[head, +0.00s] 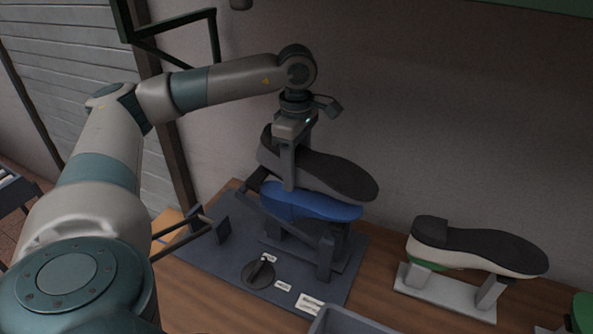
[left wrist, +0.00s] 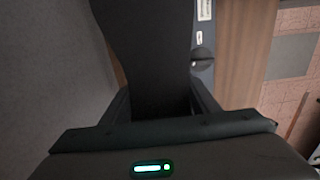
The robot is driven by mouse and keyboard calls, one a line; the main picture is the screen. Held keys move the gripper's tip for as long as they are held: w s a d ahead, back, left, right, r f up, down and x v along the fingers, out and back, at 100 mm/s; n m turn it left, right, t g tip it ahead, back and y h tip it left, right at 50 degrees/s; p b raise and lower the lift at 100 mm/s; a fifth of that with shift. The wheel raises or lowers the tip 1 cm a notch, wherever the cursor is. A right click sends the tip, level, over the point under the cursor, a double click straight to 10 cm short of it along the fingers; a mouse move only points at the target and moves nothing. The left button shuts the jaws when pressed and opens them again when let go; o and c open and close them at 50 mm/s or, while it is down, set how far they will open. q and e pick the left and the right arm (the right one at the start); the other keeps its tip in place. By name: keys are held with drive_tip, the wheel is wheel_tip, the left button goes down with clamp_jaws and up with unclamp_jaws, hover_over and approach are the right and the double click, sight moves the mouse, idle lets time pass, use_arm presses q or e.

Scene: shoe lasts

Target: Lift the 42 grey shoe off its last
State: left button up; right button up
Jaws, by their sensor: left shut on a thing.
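The grey shoe (head: 325,173) is sole up in the head view, just above a blue last (head: 305,202) on a dark stand. A thin gap seems to show between shoe and last at the front; the heel end is partly hidden. My left gripper (head: 287,172) comes down from above and is shut on the shoe near its heel end. In the left wrist view the dark sole (left wrist: 150,50) fills the middle, between the fingers (left wrist: 160,100). The size mark 42 cannot be read. My right gripper is not in view.
The stand's dark base plate (head: 205,262) carries a round knob (head: 258,272) and small labels. To the right, a white shoe with a dark sole (head: 480,247) sits on another stand. A grey bin (head: 345,322) is at the front edge. A wall is behind.

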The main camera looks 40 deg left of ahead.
sight(297, 152)
use_arm(q)
drive_tip(key=shift+r+p, duration=0.95)
drive_tip(key=shift+r, duration=0.9)
drive_tip(key=shift+r+p, duration=0.9)
drive_tip(key=shift+r, duration=0.8)
